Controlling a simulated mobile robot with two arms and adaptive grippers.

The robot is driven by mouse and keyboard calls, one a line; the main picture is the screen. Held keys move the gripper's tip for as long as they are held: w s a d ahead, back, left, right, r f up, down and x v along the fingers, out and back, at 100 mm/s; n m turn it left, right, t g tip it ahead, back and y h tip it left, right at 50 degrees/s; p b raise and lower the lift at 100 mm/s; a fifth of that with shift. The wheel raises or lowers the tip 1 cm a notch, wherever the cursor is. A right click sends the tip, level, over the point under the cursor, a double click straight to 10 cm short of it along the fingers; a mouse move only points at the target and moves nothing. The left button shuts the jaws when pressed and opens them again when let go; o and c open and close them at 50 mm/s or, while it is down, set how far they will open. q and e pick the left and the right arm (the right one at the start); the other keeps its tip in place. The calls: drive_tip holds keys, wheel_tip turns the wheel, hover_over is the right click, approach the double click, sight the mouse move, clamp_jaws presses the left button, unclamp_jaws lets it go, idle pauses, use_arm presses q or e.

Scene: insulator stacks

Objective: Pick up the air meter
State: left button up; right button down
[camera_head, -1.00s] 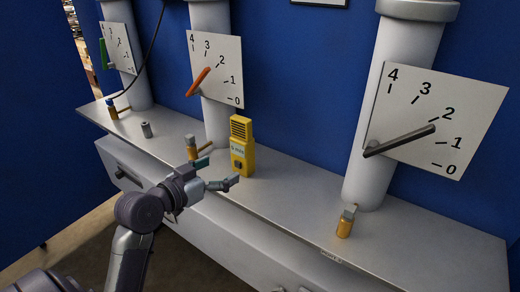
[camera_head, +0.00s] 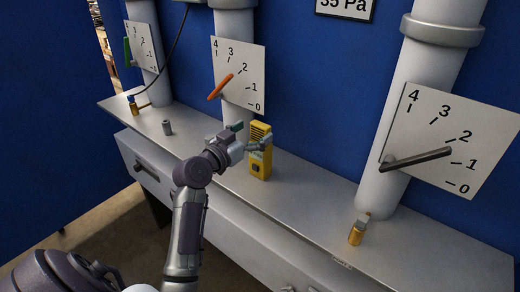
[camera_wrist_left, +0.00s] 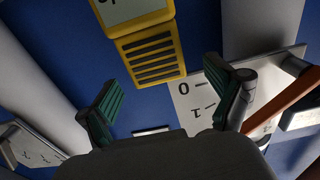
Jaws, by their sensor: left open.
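The air meter (camera_head: 260,166) is a yellow box with a dark slotted grille at its top. It stands upright on the grey shelf, in front of the middle pipe. My left gripper (camera_head: 251,136) is open at the height of the meter's upper part, and one finger overlaps the meter in the head view. In the left wrist view the meter's grille (camera_wrist_left: 152,58) shows beyond and between the two spread green-padded fingers (camera_wrist_left: 160,78), with no clear contact. The meter's lower part is cut off there. My right gripper is not in view.
The shelf (camera_head: 310,205) has a brass valve (camera_head: 356,232) at right, a small grey cylinder (camera_head: 167,128) and another brass valve (camera_head: 134,105) at left. The middle dial plate (camera_head: 250,68) with an orange pointer is behind my gripper. The right dial (camera_head: 450,140) stands clear.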

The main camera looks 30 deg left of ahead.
sight(258, 130)
use_arm(q)
drive_tip(key=shift+w+d+r+p, duration=0.1)
drive_tip(key=shift+w+d+p, duration=0.05)
drive_tip(key=shift+w, duration=0.5)
drive_tip(key=shift+w+d+r+p, duration=0.1)
drive_tip(key=shift+w+d+p, duration=0.05)
drive_tip(key=shift+w, duration=0.45)
drive_tip(key=shift+w+f, duration=0.2)
drive_tip(key=shift+w, duration=0.1)
drive_tip(key=shift+s+a, duration=0.1)
drive_tip(key=shift+c, duration=0.6)
clamp_jaws()
